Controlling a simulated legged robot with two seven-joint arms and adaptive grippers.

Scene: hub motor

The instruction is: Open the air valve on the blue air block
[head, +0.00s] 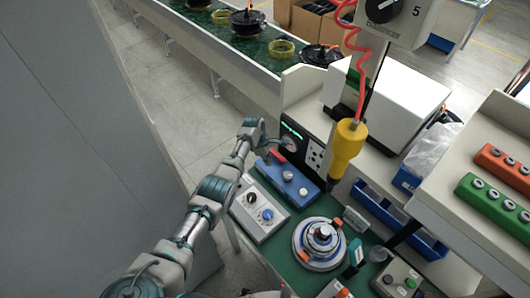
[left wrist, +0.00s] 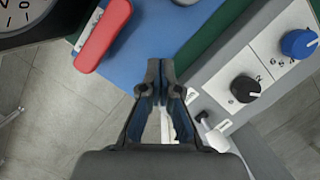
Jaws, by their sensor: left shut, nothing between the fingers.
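The blue air block (head: 274,175) lies at the left edge of the green bench in the head view. Its red valve handle (head: 277,156) is at the block's far end. In the left wrist view the red handle (left wrist: 103,35) lies slanted at the upper left, by the blue surface (left wrist: 160,25). My left gripper (left wrist: 160,68) is shut and empty, with its fingertips over the block's edge, to the right of the handle and apart from it in the picture. In the head view the left gripper (head: 280,143) is small, near the handle. My right gripper is not in view.
A grey control box with a blue knob (head: 268,214) and a black knob (left wrist: 245,88) adjoins the block. A round dial (left wrist: 28,14) is beyond the handle. A yellow tool (head: 346,147) hangs on a red coiled hose to the right. Open floor lies left of the bench.

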